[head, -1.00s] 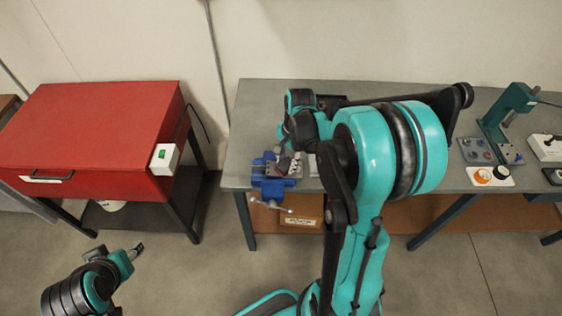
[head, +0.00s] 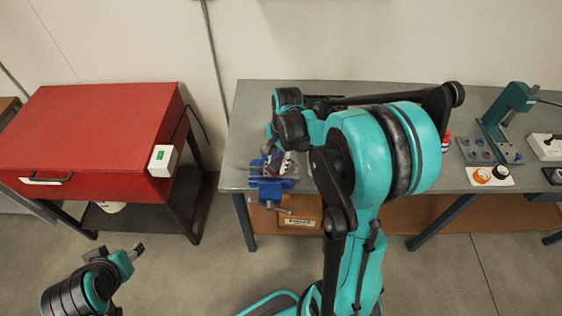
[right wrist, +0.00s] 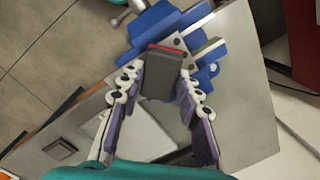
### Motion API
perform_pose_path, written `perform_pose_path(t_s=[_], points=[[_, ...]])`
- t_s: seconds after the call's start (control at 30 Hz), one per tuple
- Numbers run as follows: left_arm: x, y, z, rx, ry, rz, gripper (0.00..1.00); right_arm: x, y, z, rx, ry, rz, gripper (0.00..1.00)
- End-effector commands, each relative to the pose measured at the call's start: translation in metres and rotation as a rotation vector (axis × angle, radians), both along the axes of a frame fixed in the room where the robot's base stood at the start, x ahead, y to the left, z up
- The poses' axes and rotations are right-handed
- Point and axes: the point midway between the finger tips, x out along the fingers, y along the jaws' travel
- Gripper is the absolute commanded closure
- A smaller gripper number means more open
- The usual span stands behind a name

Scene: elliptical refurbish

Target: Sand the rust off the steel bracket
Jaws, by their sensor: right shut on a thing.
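My right gripper (right wrist: 160,72) is shut on a dark grey sanding block (right wrist: 162,84) with a red edge, between its purple-padded fingers. The block is at the blue vise (right wrist: 150,32); I cannot tell whether it touches the bracket. The grey steel bracket (right wrist: 178,42), a plate with holes, sits in the vise and is partly hidden by the block. No rust is clear at this size. In the head view the right gripper (head: 286,166) is over the vise (head: 268,188), at the bench's left front. My left gripper (head: 137,250) is low at the left, away from the bench; its jaws are too small to read.
The grey workbench (head: 243,120) carries a green press (head: 508,105) and a white panel with an orange knob (head: 490,176) at right. A red cabinet (head: 90,125) stands at left, with a floor gap between. A labelled box (head: 300,222) is on the shelf below.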

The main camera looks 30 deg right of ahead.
Motion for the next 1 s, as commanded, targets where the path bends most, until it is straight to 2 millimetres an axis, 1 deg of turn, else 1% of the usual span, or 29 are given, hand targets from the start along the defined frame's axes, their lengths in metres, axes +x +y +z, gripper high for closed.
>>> perform_pose_path(t_s=[0.17,0.6,0.67,0.73,1.0], points=[[0.000,0.000,0.006,0.000,0.000,0.000,0.54,0.000,0.000,0.008,0.000,-0.001,0.001,1.00],[0.000,0.000,0.041,0.000,0.000,0.000,0.54,-0.003,-0.005,0.054,0.001,-0.002,0.002,1.00],[0.000,0.000,0.044,0.000,0.000,0.000,0.54,-0.003,-0.005,0.059,0.001,-0.002,0.002,1.00],[0.000,0.000,0.046,0.000,0.000,0.000,0.54,-0.003,-0.006,0.061,0.001,-0.002,0.002,1.00],[0.000,0.000,0.044,0.000,0.000,0.000,0.54,-0.003,-0.006,0.060,0.001,-0.002,0.002,1.00]])
